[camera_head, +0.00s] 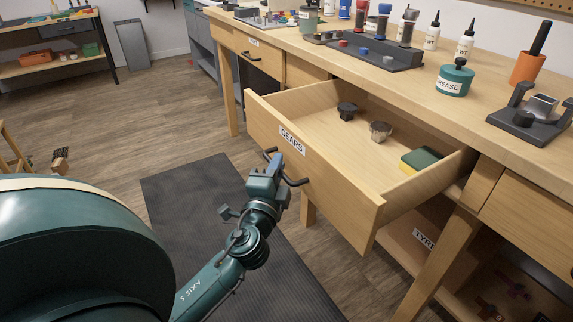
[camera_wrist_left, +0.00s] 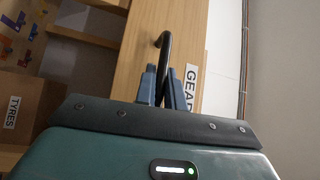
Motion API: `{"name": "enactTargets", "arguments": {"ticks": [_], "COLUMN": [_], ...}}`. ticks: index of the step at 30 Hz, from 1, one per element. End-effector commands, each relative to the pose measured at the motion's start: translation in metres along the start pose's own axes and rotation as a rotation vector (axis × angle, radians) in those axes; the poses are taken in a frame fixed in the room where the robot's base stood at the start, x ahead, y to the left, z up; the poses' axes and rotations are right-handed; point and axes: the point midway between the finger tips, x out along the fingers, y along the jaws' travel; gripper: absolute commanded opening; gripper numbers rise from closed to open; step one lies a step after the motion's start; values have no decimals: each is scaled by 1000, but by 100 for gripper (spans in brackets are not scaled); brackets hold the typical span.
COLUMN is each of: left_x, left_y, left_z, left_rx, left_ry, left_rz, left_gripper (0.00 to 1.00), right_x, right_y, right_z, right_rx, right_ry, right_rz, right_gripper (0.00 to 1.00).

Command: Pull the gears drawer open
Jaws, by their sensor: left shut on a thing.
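The gears drawer (camera_head: 330,178) is a light wood drawer with a white GEARS label (camera_head: 292,140) on its front. It stands pulled out from the bench, and its inside shows. My left gripper (camera_head: 272,165) is shut on the drawer's dark bar handle (camera_head: 296,183). In the left wrist view the blue fingers (camera_wrist_left: 164,88) close around the handle (camera_wrist_left: 165,58), beside the label (camera_wrist_left: 192,85). In the drawer are a dark gear-like part (camera_head: 347,110), a metallic one (camera_head: 380,131) and a green and yellow block (camera_head: 421,159). My right gripper is not in view.
The workbench top (camera_head: 400,82) carries a grease tub (camera_head: 454,79), a dark tool tray (camera_head: 375,52), bottles and an orange cup (camera_head: 528,68). A TYRES box (camera_head: 425,240) sits below the bench. A dark mat (camera_head: 190,190) lies on the floor before the drawer.

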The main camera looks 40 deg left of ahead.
Motion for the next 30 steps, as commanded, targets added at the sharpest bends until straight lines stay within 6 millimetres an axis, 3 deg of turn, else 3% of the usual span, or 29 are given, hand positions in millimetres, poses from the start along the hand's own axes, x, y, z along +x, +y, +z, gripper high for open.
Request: {"name": "enactTargets", "arguments": {"ticks": [20,21,27,30], "left_x": [-8,-8,-8,-8], "left_y": [-2,-2,-2,-2], "left_z": [7,7,7,7], "left_rx": [-1,-1,0,0], "left_ry": [2,2,1,1], "left_rz": [1,1,0,0], "left_gripper": [0,14,30,32], "right_x": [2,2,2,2], "right_y": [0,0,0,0], "right_z": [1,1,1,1], "right_rx": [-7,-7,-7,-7], "right_ry": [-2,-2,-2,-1], "right_rz": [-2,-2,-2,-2], "right_gripper": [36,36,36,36]}}
